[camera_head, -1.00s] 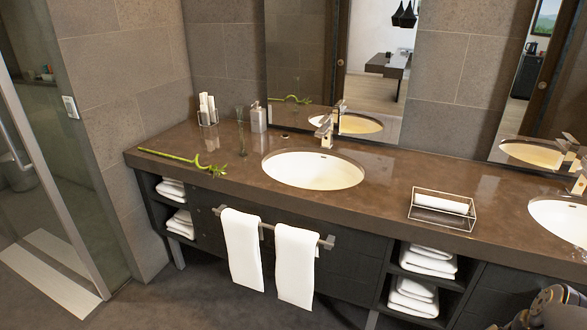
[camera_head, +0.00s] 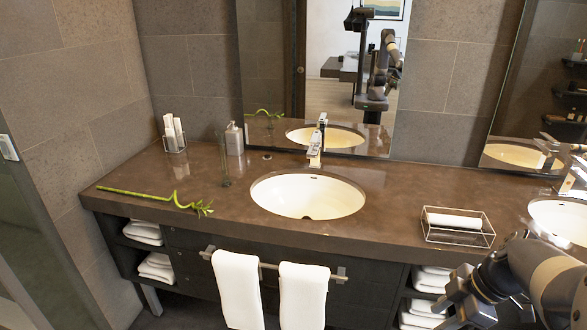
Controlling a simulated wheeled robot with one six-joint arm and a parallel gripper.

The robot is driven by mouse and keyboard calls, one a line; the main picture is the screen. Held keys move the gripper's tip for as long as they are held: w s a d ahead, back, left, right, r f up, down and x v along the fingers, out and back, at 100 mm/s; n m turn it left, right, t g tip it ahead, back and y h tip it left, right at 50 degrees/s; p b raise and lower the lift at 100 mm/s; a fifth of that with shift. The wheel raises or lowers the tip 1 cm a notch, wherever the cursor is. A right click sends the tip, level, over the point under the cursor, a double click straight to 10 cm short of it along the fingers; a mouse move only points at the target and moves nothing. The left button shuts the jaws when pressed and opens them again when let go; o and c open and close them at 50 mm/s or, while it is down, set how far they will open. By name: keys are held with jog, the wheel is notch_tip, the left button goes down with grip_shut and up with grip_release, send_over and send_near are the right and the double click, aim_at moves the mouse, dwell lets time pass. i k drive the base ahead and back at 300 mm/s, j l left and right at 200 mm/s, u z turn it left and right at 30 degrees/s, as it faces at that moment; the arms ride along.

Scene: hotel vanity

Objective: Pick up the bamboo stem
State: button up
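The green bamboo stem (camera_head: 140,194) lies flat near the front edge of the brown counter (camera_head: 390,190), left of the left sink. Its curled, leafy end (camera_head: 200,208) points right. My gripper (camera_head: 455,318) is at the bottom right, partly cut off by the frame edge, in front of the counter and far from the stem. I cannot tell whether its fingers are open or shut.
A glass vase (camera_head: 223,165), soap dispenser (camera_head: 234,139) and holder with white rolls (camera_head: 174,134) stand behind the stem. The left sink (camera_head: 305,196) and faucet (camera_head: 316,148) are to its right. White towels (camera_head: 236,288) hang in front. A wire tray (camera_head: 457,228) sits near my arm.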

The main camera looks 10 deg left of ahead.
aim_at(174, 197)
jog(key=i+j, duration=0.15)
jog(key=j, duration=0.4)
jog(key=i+j, duration=0.15)
jog(key=j, duration=0.45)
jog(key=i+j, duration=0.15)
jog(key=j, duration=0.4)
jog(key=i+j, duration=0.2)
jog(key=j, duration=0.4)
jog(key=i+j, duration=0.15)
jog(key=j, duration=0.4)
jog(key=i+j, duration=0.15)
jog(key=j, duration=0.45)
jog(key=i+j, duration=0.15)
jog(key=j, duration=0.4)
jog(key=i+j, duration=0.15)
jog(key=j, duration=0.45)
